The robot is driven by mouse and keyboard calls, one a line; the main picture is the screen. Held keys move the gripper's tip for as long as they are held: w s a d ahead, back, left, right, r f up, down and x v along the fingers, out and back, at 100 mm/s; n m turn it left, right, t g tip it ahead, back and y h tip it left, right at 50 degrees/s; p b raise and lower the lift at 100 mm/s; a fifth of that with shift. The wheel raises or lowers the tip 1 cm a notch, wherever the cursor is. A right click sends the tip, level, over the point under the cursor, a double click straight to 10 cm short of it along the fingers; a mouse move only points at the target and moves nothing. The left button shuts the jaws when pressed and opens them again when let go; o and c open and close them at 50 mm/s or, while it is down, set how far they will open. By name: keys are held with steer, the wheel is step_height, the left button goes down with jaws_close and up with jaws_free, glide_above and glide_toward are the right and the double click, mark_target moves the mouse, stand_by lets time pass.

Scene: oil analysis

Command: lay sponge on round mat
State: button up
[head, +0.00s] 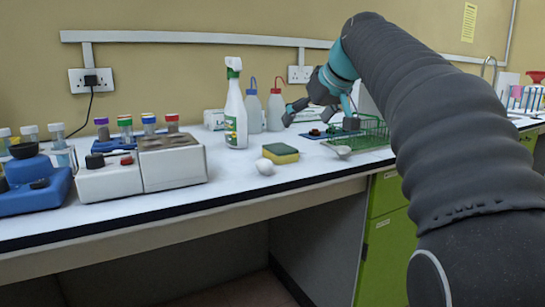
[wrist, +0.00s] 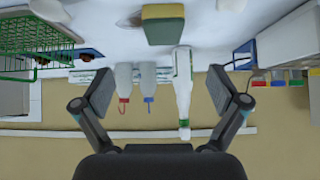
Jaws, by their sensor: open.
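The sponge (head: 281,153), yellow with a green top, lies flat on the white bench, right of the centre. It also shows at the top of the wrist view (wrist: 163,25). My gripper (head: 321,118) is above the bench, to the right of and behind the sponge. Its fingers are spread wide with nothing between them, as the wrist view also shows (wrist: 168,90). The sponge is apart from the fingers. I cannot make out a round mat for certain in either view.
A spray bottle (head: 235,108) and two wash bottles (head: 274,110) stand behind the sponge. A green wire basket (head: 370,133) is to the right. A white rounded item (head: 264,167) lies before the sponge. Grey instruments (head: 172,162) are left. Some bench around the sponge is clear.

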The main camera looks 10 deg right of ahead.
mark_target(282, 148)
steer(key=x, duration=0.8)
steer(key=shift+w+f+b, duration=0.1)
steer(key=shift+b, duration=0.25)
steer(key=shift+a+x, duration=0.2)
steer(key=shift+x, duration=1.15)
steer(key=shift+a+x, duration=0.2)
steer(key=shift+x, duration=1.15)
steer(key=c, duration=0.9)
steer(key=shift+o, duration=0.2)
steer(key=shift+r, duration=0.2)
